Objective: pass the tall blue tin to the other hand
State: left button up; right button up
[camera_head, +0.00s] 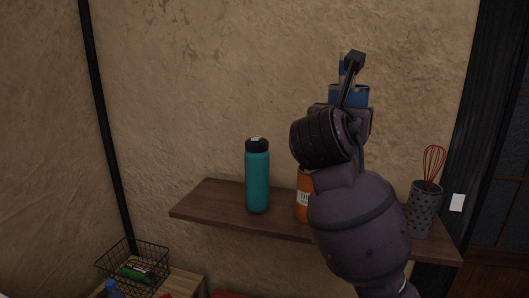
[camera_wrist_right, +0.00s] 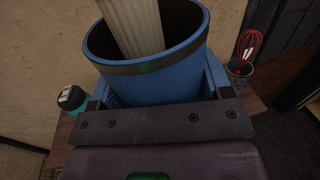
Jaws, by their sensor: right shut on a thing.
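The tall blue tin (camera_head: 362,97) is held up in front of the clay wall, above the shelf, in the head view. My right gripper (camera_head: 348,88) is shut on it, and the gripper and wrist hide much of the tin. In the right wrist view the blue tin (camera_wrist_right: 155,88) fills the upper middle between the fingers. My left gripper does not show in either view.
A wooden shelf (camera_head: 225,200) bears a teal bottle (camera_head: 257,180), an orange container (camera_head: 302,200) partly behind my arm, and a dotted cup (camera_head: 421,210) with a red whisk (camera_head: 433,165). A wire basket (camera_head: 131,264) stands at lower left. The wall left of the tin is clear.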

jog(key=f+n+y, duration=0.1)
jog(key=f+y, duration=0.1)
jog(key=a+f+n+t+y, duration=0.1)
jog(key=f+n+y, duration=0.1)
jog(key=a+f+n+t+y, duration=0.1)
jog(key=f+n+y, duration=0.1)
jog(key=y, duration=0.1)
jog(key=shift+s+f+b, duration=0.25)
jog(key=shift+s+b, duration=0.1)
jog(key=shift+b, duration=0.05)
pick_arm(q)
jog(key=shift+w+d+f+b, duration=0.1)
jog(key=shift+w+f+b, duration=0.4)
jog(key=shift+b, duration=0.35)
pick_arm(e)
jog(key=s+d+f, duration=0.2)
jog(key=s+f, duration=0.1)
jog(key=f, duration=0.7)
jog(key=s+d+f+y, duration=0.1)
jog(key=s+d+f, duration=0.2)
jog(key=f, duration=0.7)
jog(key=s+d+f, duration=0.2)
jog(key=s+f, duration=0.2)
jog(key=f, duration=0.7)
jog(key=shift+s+d+n, duration=0.3)
jog(key=shift+s+d, duration=0.05)
